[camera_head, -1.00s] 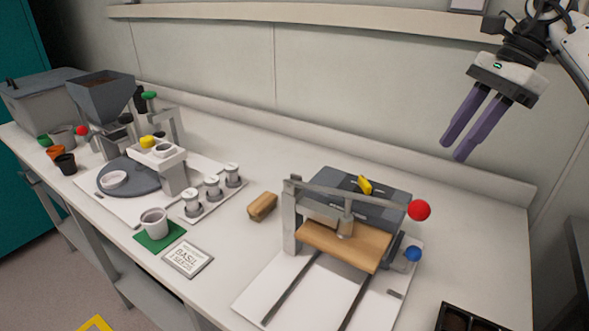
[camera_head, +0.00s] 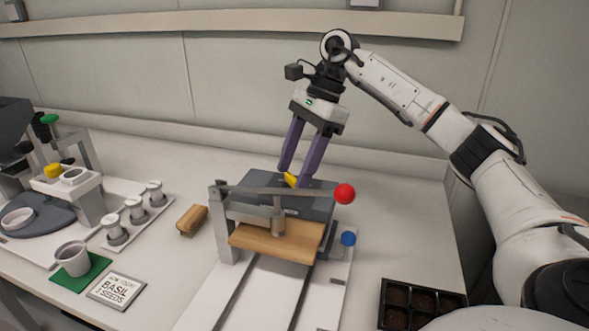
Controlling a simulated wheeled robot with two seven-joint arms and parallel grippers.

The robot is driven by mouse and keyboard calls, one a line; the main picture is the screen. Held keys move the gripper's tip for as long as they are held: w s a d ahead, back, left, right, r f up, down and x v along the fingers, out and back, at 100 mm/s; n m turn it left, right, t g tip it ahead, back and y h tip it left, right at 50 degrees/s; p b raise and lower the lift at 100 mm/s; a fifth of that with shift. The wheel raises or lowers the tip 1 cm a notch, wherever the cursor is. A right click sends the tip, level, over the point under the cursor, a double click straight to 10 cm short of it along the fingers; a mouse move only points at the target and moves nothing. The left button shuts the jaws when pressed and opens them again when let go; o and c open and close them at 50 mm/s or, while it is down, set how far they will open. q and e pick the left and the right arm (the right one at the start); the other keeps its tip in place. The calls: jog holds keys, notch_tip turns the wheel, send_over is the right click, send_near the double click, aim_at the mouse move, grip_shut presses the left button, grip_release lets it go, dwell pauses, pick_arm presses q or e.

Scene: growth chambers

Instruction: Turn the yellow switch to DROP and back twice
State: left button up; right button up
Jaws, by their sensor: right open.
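A yellow switch (camera_head: 290,180) stands on top of a dark grey box (camera_head: 262,190) at the back of the press-like device. My right gripper (camera_head: 292,176) points down at it, its two purple fingers open with the tips around or just behind the switch. I cannot tell whether the fingers touch it. The word DROP cannot be read on the box. My left gripper is not in view.
A lever with a red ball (camera_head: 344,194) crosses in front of the box, above a wooden block (camera_head: 275,241). A blue knob (camera_head: 348,239) is at the right. A seed tray (camera_head: 421,282) lies front right. A wooden piece (camera_head: 191,220) and white cups are left.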

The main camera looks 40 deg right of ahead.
jog(key=shift+f, duration=0.15)
jog(key=shift+c, duration=0.5)
jog(key=c, duration=0.9)
jog(key=shift+c, duration=0.2)
